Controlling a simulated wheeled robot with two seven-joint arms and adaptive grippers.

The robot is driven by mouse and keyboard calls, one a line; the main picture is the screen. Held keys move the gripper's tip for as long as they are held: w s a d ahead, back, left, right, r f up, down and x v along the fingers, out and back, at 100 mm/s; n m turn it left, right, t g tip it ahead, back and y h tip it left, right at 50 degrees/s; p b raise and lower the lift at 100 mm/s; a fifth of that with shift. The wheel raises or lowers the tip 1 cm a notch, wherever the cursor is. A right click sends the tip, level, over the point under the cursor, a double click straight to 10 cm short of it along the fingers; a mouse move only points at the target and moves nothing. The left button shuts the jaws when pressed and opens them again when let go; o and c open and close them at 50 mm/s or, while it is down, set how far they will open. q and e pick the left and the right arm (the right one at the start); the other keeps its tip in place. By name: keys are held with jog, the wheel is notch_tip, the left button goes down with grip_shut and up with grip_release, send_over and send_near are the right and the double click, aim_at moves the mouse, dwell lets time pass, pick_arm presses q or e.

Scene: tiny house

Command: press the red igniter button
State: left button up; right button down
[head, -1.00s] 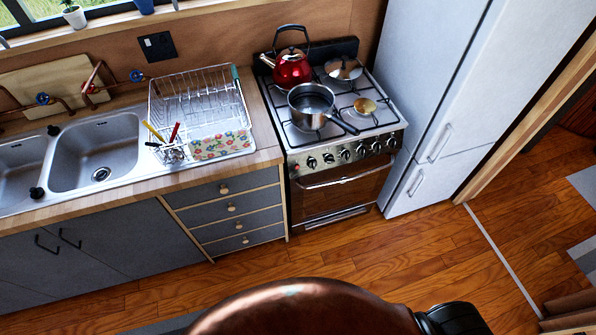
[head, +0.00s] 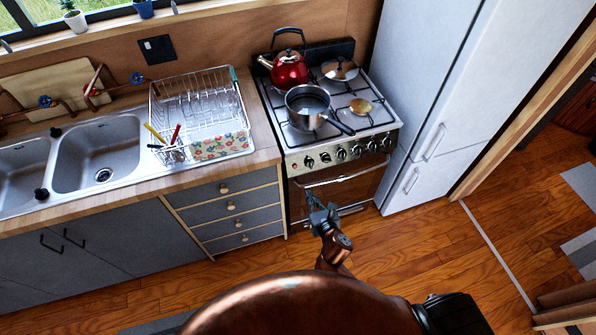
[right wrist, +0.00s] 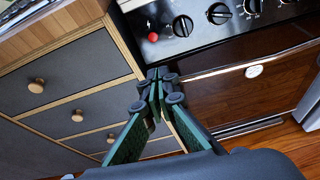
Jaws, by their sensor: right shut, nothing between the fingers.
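The red igniter button (right wrist: 153,37) is a small round red knob at the left end of the stove's steel front panel (right wrist: 200,22), left of the black control knobs (right wrist: 183,26). My right gripper (head: 312,197) is in front of the oven door, below the panel. In the right wrist view its fingertips (right wrist: 158,75) are together and empty, below the button and apart from it. My left gripper is not in view.
The stove (head: 375,118) carries a red kettle (head: 289,69), a pot (head: 307,102) and a lid (head: 340,70). Drawers (head: 232,207) stand left of it and a fridge (head: 425,90) right. A dish rack (head: 200,105) is on the counter. The floor in front is clear.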

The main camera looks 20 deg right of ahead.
aim_at(295, 167)
jog(key=shift+w+a+r+n, duration=0.1)
jog(key=shift+r+n, duration=0.15)
jog(key=shift+r, duration=0.3)
jog(key=shift+w+a+r+n, duration=0.1)
jog(key=shift+r+n, duration=0.15)
jog(key=shift+r, duration=0.3)
jog(key=b+x, duration=0.2)
jog(key=x, duration=1.2)
jog(key=shift+r+b, duration=0.15)
jog(key=shift+b, duration=0.25)
